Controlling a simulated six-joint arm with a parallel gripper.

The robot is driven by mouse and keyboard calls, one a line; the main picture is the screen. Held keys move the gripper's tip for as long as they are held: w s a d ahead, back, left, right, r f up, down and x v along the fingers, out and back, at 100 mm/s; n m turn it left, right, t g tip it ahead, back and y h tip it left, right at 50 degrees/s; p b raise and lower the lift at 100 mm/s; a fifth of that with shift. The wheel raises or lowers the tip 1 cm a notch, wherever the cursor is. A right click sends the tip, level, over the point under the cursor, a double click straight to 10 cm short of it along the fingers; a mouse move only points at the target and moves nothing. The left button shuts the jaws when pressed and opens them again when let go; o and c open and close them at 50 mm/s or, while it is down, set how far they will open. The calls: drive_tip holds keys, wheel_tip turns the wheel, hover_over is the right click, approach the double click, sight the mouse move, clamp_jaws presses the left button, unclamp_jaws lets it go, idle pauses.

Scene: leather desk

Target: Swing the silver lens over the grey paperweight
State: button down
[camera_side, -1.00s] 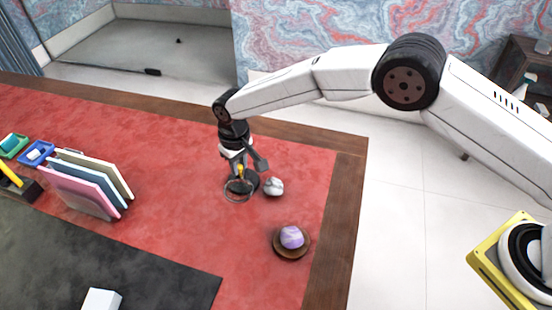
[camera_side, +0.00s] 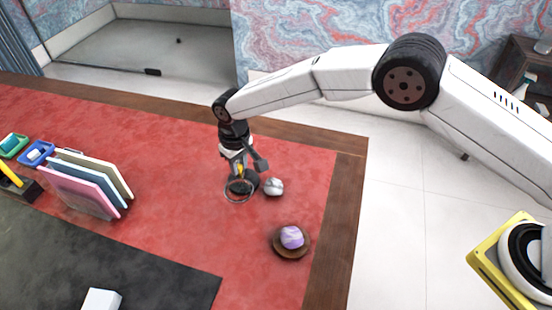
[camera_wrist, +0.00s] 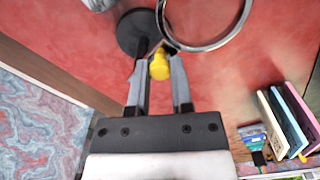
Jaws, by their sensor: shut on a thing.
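The silver lens (camera_side: 238,203) is a round ring on a stand with a dark round base (camera_wrist: 131,36). In the wrist view the ring (camera_wrist: 206,48) extends to the upper right of a yellow knob (camera_wrist: 159,67). My gripper (camera_wrist: 160,62) is shut on this knob; in the side view my gripper (camera_side: 239,170) hangs over the stand, partly hiding it. The grey paperweight (camera_side: 274,187) is a rounded, marbled stone just right of the stand. Its edge also shows at the top left of the wrist view (camera_wrist: 98,4). The ring is to the left of the paperweight, not over it.
A purple and white ball (camera_side: 291,237) sits on a brown round dish (camera_side: 280,254) nearer the front right. Upright folders (camera_side: 85,190) stand to the left, with small green and blue trays behind. The red leather between folders and lens is clear.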

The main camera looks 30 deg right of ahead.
drive_tip(key=shift+d+r+n, duration=0.1)
drive_tip(key=shift+n, duration=0.2)
drive_tip(key=shift+w+d+n, duration=0.1)
drive_tip(key=shift+d+n, duration=0.65)
drive_tip(key=shift+n, duration=1.4)
drive_tip(key=shift+w+d+n, duration=0.15)
drive_tip(key=shift+d+n, duration=0.55)
drive_tip(key=shift+n, duration=1.5)
drive_tip(key=shift+w+d+n, duration=0.1)
drive_tip(key=shift+d+n, duration=0.65)
drive_tip(key=shift+n, duration=1.4)
drive_tip(key=shift+c, duration=2.4)
unclamp_jaws()
